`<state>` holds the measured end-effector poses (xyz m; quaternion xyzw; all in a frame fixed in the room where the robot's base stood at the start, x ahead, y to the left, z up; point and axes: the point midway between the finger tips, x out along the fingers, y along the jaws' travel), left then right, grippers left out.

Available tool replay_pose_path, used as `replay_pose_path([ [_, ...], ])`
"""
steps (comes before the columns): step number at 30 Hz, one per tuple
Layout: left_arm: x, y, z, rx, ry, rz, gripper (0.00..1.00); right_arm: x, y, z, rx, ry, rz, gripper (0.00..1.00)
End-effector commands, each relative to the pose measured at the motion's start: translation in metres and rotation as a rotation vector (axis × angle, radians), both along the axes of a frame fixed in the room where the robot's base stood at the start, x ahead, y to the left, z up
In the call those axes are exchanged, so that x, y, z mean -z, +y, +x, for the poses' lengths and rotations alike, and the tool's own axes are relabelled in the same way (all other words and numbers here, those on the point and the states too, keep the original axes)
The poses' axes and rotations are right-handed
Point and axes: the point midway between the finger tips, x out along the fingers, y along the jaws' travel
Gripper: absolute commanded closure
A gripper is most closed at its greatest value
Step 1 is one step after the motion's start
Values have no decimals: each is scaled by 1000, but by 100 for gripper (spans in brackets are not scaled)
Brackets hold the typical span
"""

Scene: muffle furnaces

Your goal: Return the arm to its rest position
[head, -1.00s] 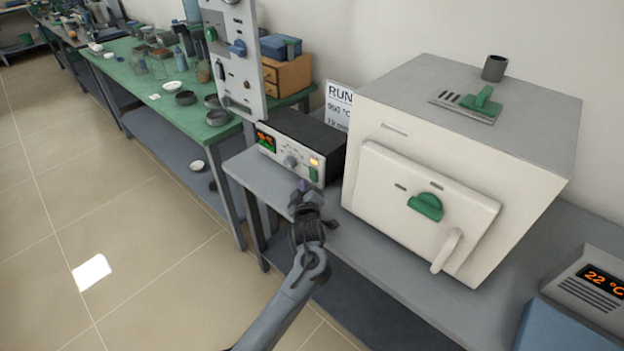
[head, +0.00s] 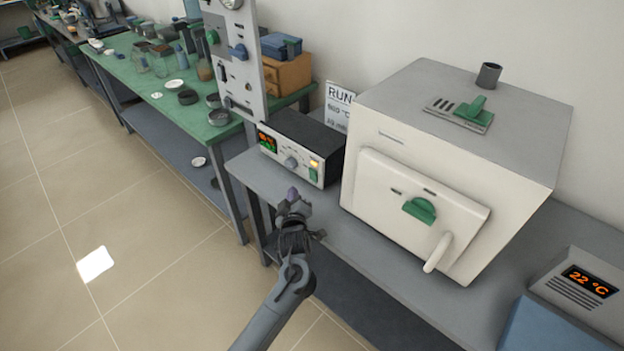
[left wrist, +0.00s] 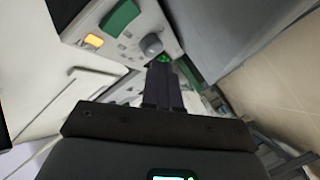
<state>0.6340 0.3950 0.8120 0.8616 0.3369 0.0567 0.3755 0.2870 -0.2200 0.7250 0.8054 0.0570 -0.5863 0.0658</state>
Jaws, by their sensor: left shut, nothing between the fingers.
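My left gripper (head: 292,197) is shut and empty in the head view. It is in front of the grey bench's near left edge, below the controller box (head: 297,150). In the left wrist view its dark fingers (left wrist: 163,85) are together, pointing toward the controller's front panel, where a grey knob (left wrist: 151,45), a green switch (left wrist: 119,16) and a lit orange button (left wrist: 94,41) show. I cannot tell the exact gap between fingertips and panel. My right gripper is not in view.
The cream muffle furnace (head: 385,160), its door shut, stands on the grey bench (head: 345,215) right of the controller. A green table (head: 140,75) with jars and dishes is at the back left. The tiled floor (head: 120,210) is clear.

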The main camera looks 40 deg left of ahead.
Motion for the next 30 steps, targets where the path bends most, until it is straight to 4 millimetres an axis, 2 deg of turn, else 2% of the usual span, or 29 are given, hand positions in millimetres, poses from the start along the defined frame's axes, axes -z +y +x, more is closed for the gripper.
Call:
replay_pose_path([
  [11, 2, -4, -5, 31, 34, 0, 100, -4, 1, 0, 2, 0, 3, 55],
  [14, 7, -15, -17, 104, 111, 3, 100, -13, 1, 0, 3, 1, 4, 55],
  [17, 15, -37, -41, 231, 247, 17, 100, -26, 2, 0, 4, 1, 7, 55],
  [20, 22, -69, -80, 409, 427, 50, 100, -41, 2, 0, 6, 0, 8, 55],
  [24, 25, -120, -163, 711, 733, 142, 100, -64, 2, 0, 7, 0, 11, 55],
  [27, 21, -145, -220, 886, 909, 209, 100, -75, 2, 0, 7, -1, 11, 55],
  [30, 13, -162, -270, 1029, 1052, 272, 100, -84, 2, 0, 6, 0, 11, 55],
])
